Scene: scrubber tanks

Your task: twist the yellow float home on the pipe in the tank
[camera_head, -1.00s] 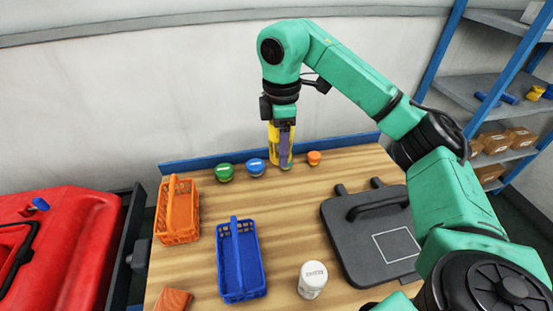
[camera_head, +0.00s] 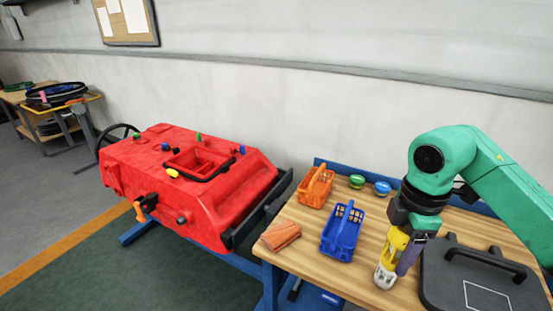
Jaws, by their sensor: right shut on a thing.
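My right gripper (camera_head: 398,262) is over the wooden bench, pointing down, shut on the yellow float (camera_head: 388,260). Yellow shows beside a purple-grey finger; where float and finger meet is hard to tell. The gripper overlaps the white container (camera_head: 385,280) in the picture; contact cannot be told. The red scrubber tank (camera_head: 240,190) stands to the left with a square opening (camera_head: 193,161) on top. A pipe inside it cannot be made out. A small yellow piece (camera_head: 172,173) sits by the opening's front edge. My left gripper is not in view.
On the bench (camera_head: 300,252) are an orange basket (camera_head: 316,187), a blue basket (camera_head: 343,232), a reddish-brown block (camera_head: 281,235), a green cap (camera_head: 357,181) and a blue cap (camera_head: 382,188). A dark case (camera_head: 470,275) lies at the right. A dark rail (camera_head: 255,212) edges the tank.

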